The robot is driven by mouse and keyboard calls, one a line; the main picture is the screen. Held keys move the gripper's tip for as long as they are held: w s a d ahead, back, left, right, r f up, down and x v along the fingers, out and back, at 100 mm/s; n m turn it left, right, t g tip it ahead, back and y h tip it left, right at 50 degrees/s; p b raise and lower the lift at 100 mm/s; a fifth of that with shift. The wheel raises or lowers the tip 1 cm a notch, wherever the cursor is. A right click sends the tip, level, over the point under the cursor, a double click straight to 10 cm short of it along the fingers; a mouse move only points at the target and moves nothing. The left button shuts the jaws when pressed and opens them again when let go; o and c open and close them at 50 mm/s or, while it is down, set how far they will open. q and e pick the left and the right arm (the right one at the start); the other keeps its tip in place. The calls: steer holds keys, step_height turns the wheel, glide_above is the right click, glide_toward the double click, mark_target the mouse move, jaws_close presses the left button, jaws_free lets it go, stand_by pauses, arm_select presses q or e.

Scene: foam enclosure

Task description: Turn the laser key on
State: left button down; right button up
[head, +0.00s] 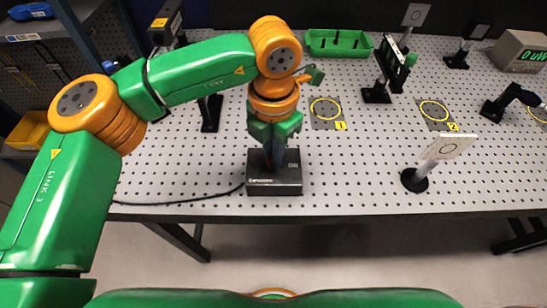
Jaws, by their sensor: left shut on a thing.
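A black laser control box (274,188) stands on the perforated table near its front edge, with a black cable running from its left side. My left gripper (274,158) points down at the top of the box and is shut on the laser key there. The key itself is hidden behind the fingers, so I cannot tell which way it is turned. My right gripper is not in view.
A white target card on a post (415,180) stands at the right front. The table is clear directly right of the box.

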arm_select(q)
steer(key=m+b, duration=0.1)
steer(key=m, duration=0.3)
steer(key=shift+m, duration=0.3)
steer(key=shift+m+b, duration=0.45)
steer(key=shift+m, duration=1.75)
steer(key=c, duration=0.9)
jaws_free()
steer(key=shift+c, duration=0.2)
step_height(320, 180, up, 7)
steer(key=shift+r, duration=0.1)
